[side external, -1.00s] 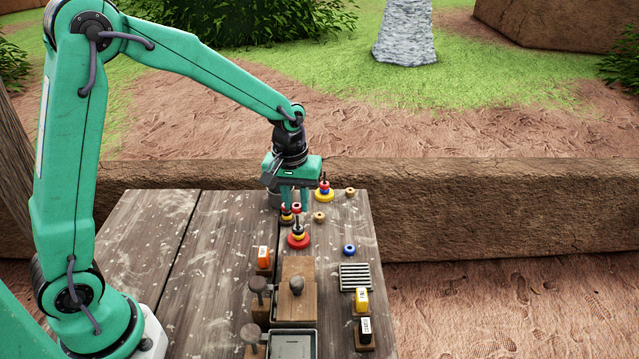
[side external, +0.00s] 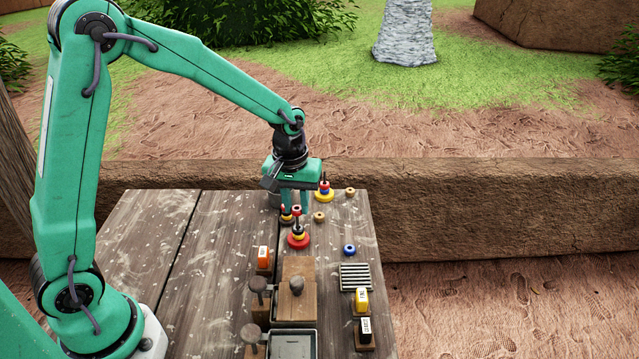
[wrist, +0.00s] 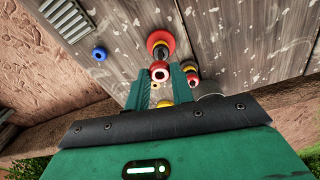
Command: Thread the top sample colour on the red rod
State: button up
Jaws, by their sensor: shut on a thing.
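My gripper (side external: 297,206) is shut on a small red ring (wrist: 159,72), which sits between the fingertips in the wrist view. In the side view the red ring (side external: 297,209) is above the stand with the red base (side external: 298,241). That stand carries a black and a yellow ring low on its rod; its red base also shows in the wrist view (wrist: 160,41). I cannot tell whether the rod tip is inside the held ring. A stand with a yellow base (side external: 324,196) is behind to the right. Another stand (side external: 286,217) is partly hidden behind a finger.
A blue ring (side external: 349,249) and two tan rings (side external: 319,217) (side external: 350,191) lie loose at the right. A slotted grey plate (side external: 355,277), labelled yellow (side external: 362,299), black (side external: 366,329) and orange (side external: 263,256) blocks, and a wooden box (side external: 297,295) stand nearer. The left table boards are clear.

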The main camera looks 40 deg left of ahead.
jog(key=shift+f, duration=1.25)
dwell(1.8)
jog(key=o, duration=1.4)
jog(key=shift+c, duration=0.2)
jog(key=shift+r, duration=0.2)
jog(key=shift+r, duration=3.35)
